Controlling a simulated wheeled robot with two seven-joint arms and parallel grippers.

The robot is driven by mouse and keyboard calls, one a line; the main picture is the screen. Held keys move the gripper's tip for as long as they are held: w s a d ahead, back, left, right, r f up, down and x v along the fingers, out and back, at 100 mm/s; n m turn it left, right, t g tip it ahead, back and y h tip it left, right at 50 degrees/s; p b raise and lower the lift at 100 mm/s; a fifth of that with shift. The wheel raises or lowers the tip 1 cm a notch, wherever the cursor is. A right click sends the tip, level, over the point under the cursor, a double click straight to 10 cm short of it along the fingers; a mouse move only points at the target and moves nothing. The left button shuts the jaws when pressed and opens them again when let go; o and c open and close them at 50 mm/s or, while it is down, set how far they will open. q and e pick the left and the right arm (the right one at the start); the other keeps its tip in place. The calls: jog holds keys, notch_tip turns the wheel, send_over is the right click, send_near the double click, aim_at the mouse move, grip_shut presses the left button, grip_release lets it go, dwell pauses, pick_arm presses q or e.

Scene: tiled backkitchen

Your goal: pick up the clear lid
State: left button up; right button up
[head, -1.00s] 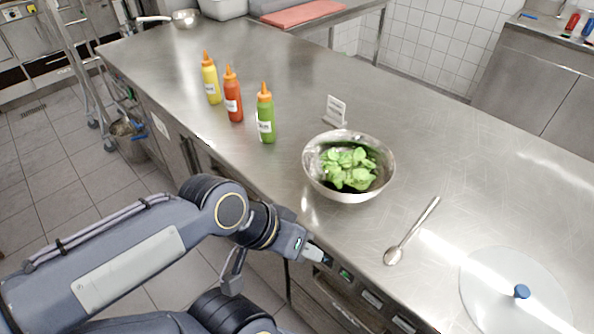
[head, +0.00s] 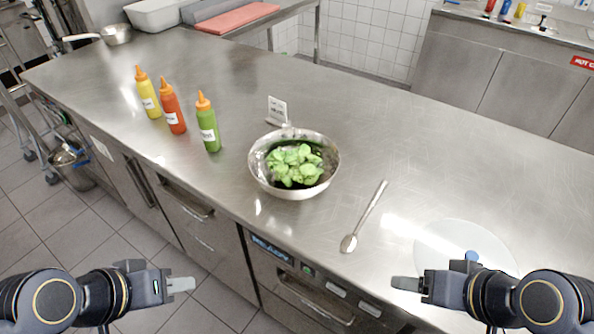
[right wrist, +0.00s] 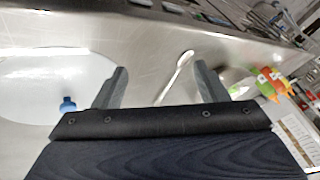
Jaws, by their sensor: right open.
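The clear lid (head: 440,240) is a round, see-through disc lying flat on the steel counter at the right, with a blue knob (head: 472,256). My right arm hides part of its near side. In the right wrist view the lid (right wrist: 40,75) is at the left, with its blue knob (right wrist: 67,104) beside the left finger. My right gripper (head: 405,284) is open and empty, just left of the lid in the head view; both spread fingers show in the wrist view (right wrist: 162,84). My left gripper (head: 181,285) is at the lower left, far from the lid; its finger gap does not show.
A metal bowl (head: 328,172) of green leaves and a spoon (head: 364,215) lie left of the lid. Yellow (head: 148,97), red (head: 173,110) and green (head: 208,128) bottles stand further left, and a small sign (head: 278,111) behind the bowl. The counter behind the lid is clear.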

jog(key=c, duration=0.3)
jog(key=m+g+h+p, duration=0.2)
jog(key=m+g+p, duration=0.35)
jog(key=m, duration=0.85)
send_near(473, 256)
jog(key=f, duration=0.2)
jog(key=shift+c, duration=0.2)
jog(key=shift+g, duration=0.25)
jog(key=shift+w+a+f, duration=0.1)
jog(key=shift+a+f, duration=0.15)
jog(key=shift+f, duration=0.85)
jog(key=shift+s+a+f, duration=0.1)
jog(key=shift+a+f, duration=0.1)
jog(key=shift+f, duration=0.95)
jog(key=shift+w+a+f, duration=0.1)
jog(key=shift+a+f, duration=0.15)
jog(key=shift+f, duration=0.85)
